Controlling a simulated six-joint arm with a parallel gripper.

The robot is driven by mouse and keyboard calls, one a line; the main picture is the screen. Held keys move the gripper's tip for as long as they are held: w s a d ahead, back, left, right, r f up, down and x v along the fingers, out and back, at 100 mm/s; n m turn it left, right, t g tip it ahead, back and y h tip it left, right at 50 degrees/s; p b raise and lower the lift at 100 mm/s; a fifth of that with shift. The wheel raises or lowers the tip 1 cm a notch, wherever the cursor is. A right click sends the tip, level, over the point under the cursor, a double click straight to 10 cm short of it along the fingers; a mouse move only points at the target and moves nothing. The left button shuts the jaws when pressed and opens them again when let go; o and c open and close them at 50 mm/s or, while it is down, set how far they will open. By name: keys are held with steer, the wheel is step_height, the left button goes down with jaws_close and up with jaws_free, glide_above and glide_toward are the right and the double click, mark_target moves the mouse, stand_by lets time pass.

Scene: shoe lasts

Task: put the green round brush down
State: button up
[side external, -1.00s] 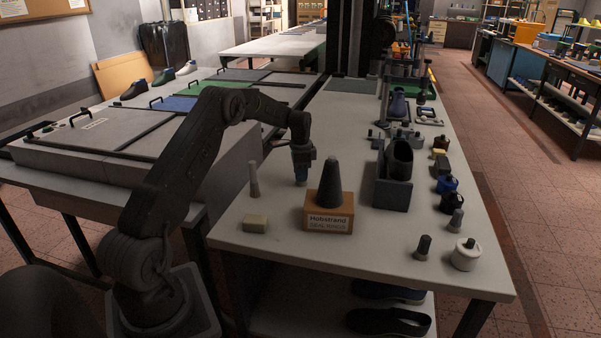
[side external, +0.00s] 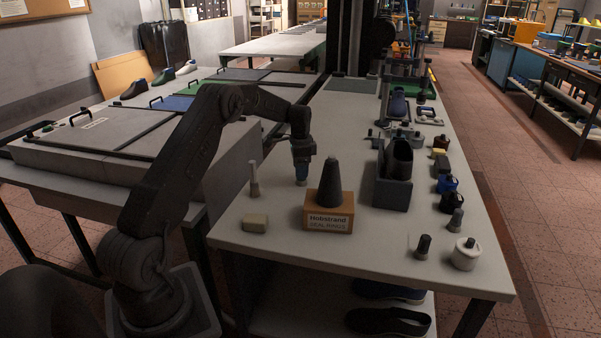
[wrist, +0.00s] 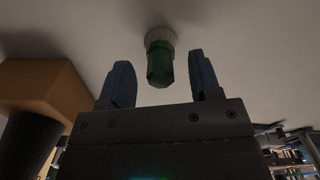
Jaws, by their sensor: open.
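The green round brush (wrist: 160,62) stands on the table with its pale round end (wrist: 160,36) against the tabletop and its green handle toward my gripper. My gripper (wrist: 162,78) is open, with one blue finger on each side of the handle and a visible gap on both sides. In the side view my gripper (side external: 301,160) hangs above the table, pointing down. The lower part of the brush (side external: 301,179) shows just beneath it, small and dim.
A wooden block (side external: 329,213) with a dark cone stands close by. A grey holder (side external: 392,190) is to the right. Bare tabletop (side external: 370,255) lies in front.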

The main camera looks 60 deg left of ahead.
step_height(320, 180, up, 10)
steer(key=s+d+r+n+t, duration=0.1)
steer(key=s+d+r, duration=0.3)
steer(key=d+r, duration=0.5)
steer(key=s+d+r+n+t, duration=0.1)
steer(key=s+d+r, duration=0.35)
steer(key=d, duration=0.75)
steer(key=s+d+f+n+t, duration=0.1)
steer(key=s+d, duration=0.6)
steer(key=s, duration=0.2)
steer(key=s+d+f+n+t, duration=0.1)
steer(key=s+d+f+t, duration=0.1)
steer(key=s+d, duration=0.5)
steer(key=s, duration=0.3)
steer(key=shift+s+d+f+t, duration=0.2)
steer(key=shift+d+f+t, duration=0.1)
steer(key=shift+d, duration=0.05)
